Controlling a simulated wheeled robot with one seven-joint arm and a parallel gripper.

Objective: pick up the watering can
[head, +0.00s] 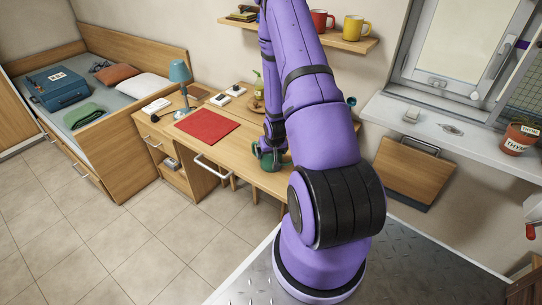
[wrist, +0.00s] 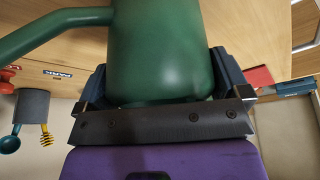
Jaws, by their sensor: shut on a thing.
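The watering can is green, and its rounded body (wrist: 165,50) fills the upper middle of the wrist view, with a tube-like part reaching to the left. In the head view the watering can (head: 267,160) shows as a small dark green shape at the desk, partly hidden by my arm. My gripper (wrist: 163,82) has one dark jaw on each side of the can's body and is shut on it. I cannot tell whether the can rests on the desk or is just above it.
The wooden desk (head: 195,158) carries a red mat (head: 207,126) and a teal lamp (head: 180,75). In the wrist view a grey cup (wrist: 33,105) is at left. Tiled floor lies open in front.

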